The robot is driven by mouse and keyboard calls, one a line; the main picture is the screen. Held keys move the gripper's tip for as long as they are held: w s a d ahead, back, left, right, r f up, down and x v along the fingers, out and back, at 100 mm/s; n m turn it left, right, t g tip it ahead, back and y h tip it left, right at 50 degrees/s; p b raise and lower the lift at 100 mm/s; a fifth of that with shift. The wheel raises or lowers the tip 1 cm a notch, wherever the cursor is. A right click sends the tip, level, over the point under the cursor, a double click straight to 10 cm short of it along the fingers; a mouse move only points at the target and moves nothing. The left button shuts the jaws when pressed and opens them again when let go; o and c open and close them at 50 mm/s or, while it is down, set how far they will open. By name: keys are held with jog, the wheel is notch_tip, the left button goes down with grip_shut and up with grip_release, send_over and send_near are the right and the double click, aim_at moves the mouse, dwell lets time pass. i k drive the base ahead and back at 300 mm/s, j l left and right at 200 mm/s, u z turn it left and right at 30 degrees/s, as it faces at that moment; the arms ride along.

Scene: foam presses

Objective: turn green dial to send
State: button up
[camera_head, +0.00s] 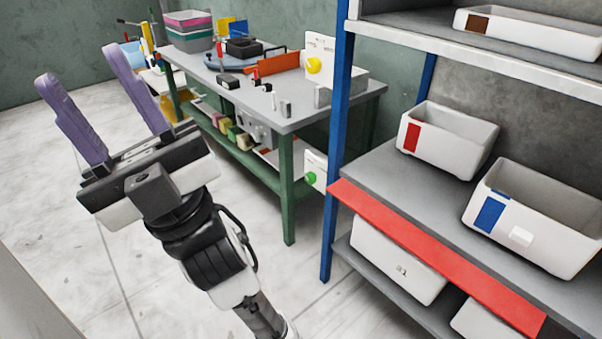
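The green dial (310,178) sits on a white panel (315,164) at the right end of the workbench, below the tabletop, partly beside the blue shelf post. Any marking such as "send" is too small to read. A yellow dial (313,65) sits on another white panel above the tabletop. My gripper (80,68) is at the left of the head view, with its two purple fingers pointing up and spread well apart. Nothing is between them. It is well to the left of the green dial and apart from the bench.
The grey-topped bench (300,112) on green legs carries bins, tools and an orange board (278,63). A shelf with a blue post (337,150), a red front strip (430,255) and white bins (448,142) fills the right. Bare floor (60,200) lies left of the bench.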

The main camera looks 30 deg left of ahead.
aim_at(310, 178)
jog(key=i+j, duration=0.1)
jog(key=j, duration=0.3)
jog(key=i+j, duration=0.1)
jog(key=j, duration=0.3)
jog(key=i+j, duration=0.1)
jog(key=j, duration=0.3)
jog(key=i+j, duration=0.1)
jog(key=j, duration=0.35)
jog(key=i+j, duration=0.1)
jog(key=j, duration=0.3)
jog(key=i+j, duration=0.1)
jog(key=j, duration=0.3)
